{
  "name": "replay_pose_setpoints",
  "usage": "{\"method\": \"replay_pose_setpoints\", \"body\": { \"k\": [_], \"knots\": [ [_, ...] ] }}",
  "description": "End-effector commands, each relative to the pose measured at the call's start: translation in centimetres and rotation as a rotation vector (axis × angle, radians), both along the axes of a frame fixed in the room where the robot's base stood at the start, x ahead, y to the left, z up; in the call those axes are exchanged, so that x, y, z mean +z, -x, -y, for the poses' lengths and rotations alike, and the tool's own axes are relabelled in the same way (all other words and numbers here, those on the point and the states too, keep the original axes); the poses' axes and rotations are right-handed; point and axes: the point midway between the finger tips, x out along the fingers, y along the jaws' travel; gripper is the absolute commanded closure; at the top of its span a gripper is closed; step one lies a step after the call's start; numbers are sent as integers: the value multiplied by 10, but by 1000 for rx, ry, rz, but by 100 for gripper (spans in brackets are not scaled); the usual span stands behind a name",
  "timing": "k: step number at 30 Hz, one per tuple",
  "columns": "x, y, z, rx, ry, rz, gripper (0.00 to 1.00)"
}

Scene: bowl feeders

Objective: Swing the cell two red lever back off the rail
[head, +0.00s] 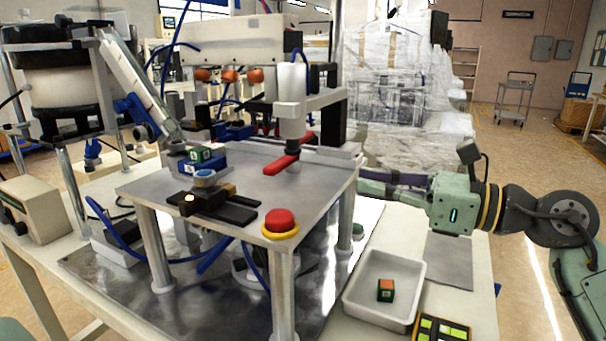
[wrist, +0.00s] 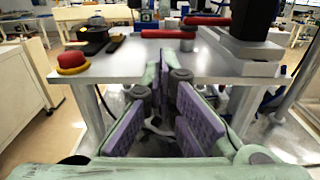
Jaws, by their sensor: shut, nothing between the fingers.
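A red lever (head: 282,165) reaches out from under the white and grey press column above the steel table. In the wrist view, a red bar (wrist: 168,34) lies across the tabletop just beyond my fingertips, with another red bar (wrist: 207,21) farther back. I cannot tell which red bar belongs to cell two, nor make out the rail. My gripper (head: 368,187) is at the table's right edge, apart from the lever in the head view. Its purple-padded fingers (wrist: 160,75) point toward the table and are shut and empty.
The steel table (head: 150,184) stands on posts, with a red stop button (head: 280,221) at its front corner. A white tray (head: 358,311) holding a green and orange cube (head: 386,290) stands below at right. The press column (head: 293,100) rises close to the lever.

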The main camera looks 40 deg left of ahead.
Motion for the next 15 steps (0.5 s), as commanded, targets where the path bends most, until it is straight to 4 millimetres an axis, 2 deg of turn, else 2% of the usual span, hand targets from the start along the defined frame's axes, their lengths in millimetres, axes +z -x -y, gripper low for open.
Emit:
{"method": "replay_pose_setpoints", "body": {
  "k": [9,15],
  "knots": [
    [5,18,-67,5,2,0,100],
    [4,25,-100,2,0,0,100]
  ]
}}
